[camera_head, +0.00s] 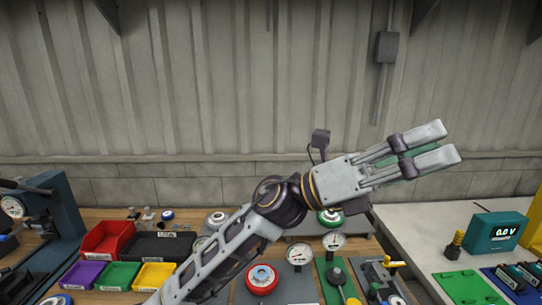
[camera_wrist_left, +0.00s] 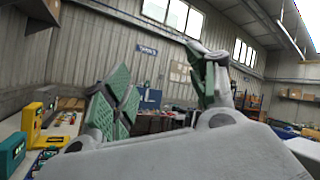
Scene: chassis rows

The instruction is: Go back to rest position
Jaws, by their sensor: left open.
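My left arm reaches up from the bottom middle of the head view. My left gripper (camera_head: 444,144) is at its end, raised above the benches in front of the wall and pointing right. Its two pale fingers with green pads stand a little apart, with nothing seen between them. In the left wrist view the left gripper (camera_wrist_left: 160,92) shows its green-padded fingers wide apart, with only the room behind them. My right gripper is in neither view.
Below the arm, a wooden bench holds a red bin (camera_head: 106,239), a purple bin (camera_head: 80,274), a green bin (camera_head: 117,275), a yellow bin (camera_head: 155,276) and several gauges. To the right, a white bench (camera_head: 410,222) carries a teal meter (camera_head: 495,233) and a green board (camera_head: 466,288).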

